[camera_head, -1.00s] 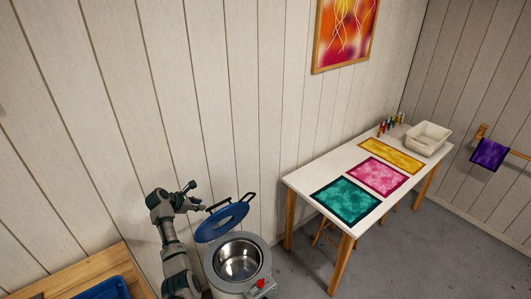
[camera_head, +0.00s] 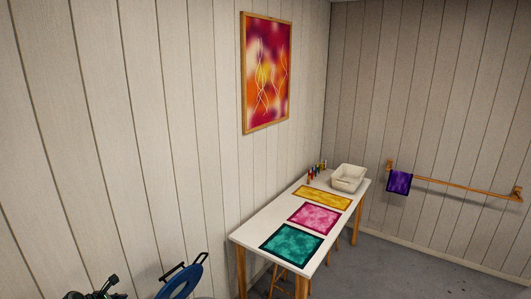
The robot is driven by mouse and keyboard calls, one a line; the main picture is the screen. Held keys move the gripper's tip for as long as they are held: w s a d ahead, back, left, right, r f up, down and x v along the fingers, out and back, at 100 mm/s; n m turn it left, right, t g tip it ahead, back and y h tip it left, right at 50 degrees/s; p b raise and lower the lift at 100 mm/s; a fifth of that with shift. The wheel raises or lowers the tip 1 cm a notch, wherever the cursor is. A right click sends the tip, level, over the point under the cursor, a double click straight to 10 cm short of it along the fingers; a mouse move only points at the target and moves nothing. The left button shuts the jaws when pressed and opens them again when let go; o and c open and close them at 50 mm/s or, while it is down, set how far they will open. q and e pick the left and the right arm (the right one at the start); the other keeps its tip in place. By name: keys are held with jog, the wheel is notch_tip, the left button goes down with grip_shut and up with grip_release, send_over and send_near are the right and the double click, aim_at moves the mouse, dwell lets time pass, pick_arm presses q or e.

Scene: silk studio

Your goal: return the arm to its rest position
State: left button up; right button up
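A dark part of my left gripper (camera_head: 97,291) shows at the bottom left edge of the head view. Most of it and the arm behind it are cut off by the frame, so I cannot tell whether it is open or shut. It is to the left of a raised blue lid (camera_head: 181,283) with a dark handle, with a small gap between them in the picture. The pot under the lid is out of view. My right gripper is not in view.
A white table (camera_head: 243,236) with wooden legs bears teal (camera_head: 291,245), pink (camera_head: 314,217) and yellow (camera_head: 322,197) cloths, small bottles (camera_head: 316,171) and a white basin (camera_head: 348,178). A purple cloth (camera_head: 399,182) hangs on a wall rail (camera_head: 455,186). Grey floor (camera_head: 400,265) is clear at right.

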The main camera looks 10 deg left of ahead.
pick_arm(q)
jog(key=s+d+f+m+g+y, duration=0.2)
jog(key=s+d+f+m+g, duration=0.1)
jog(key=s+d+f+m, duration=0.6)
jog(key=s+d+f+m+g+y, duration=0.1)
jog(key=s+d+f+m+g, duration=0.1)
jog(key=s+d+f+m, duration=0.7)
jog(key=s+d+r+m+h, duration=0.1)
jog(key=s+d+m, duration=0.4)
jog(key=d, duration=0.4)
jog(key=s+d+r+m, duration=0.1)
jog(key=s+d+m, duration=0.4)
jog(key=d, duration=0.3)
jog(key=s+d+r+m+h, duration=0.1)
jog(key=s+d+r+m, duration=0.1)
jog(key=s+d+m, duration=0.5)
notch_tip(320, 180, down, 28)
jog(key=d+n+g, duration=0.1)
jog(key=n+g, duration=0.1)
jog(key=s+a+f+g, duration=0.1)
jog(key=s+a+f, duration=0.1)
jog(key=s+f, duration=1.3)
jog(key=s, duration=0.2)
jog(key=shift+s+a+f+y+b, duration=0.3)
jog(key=shift+s+a, duration=0.05)
jog(key=shift+s, duration=0.05)
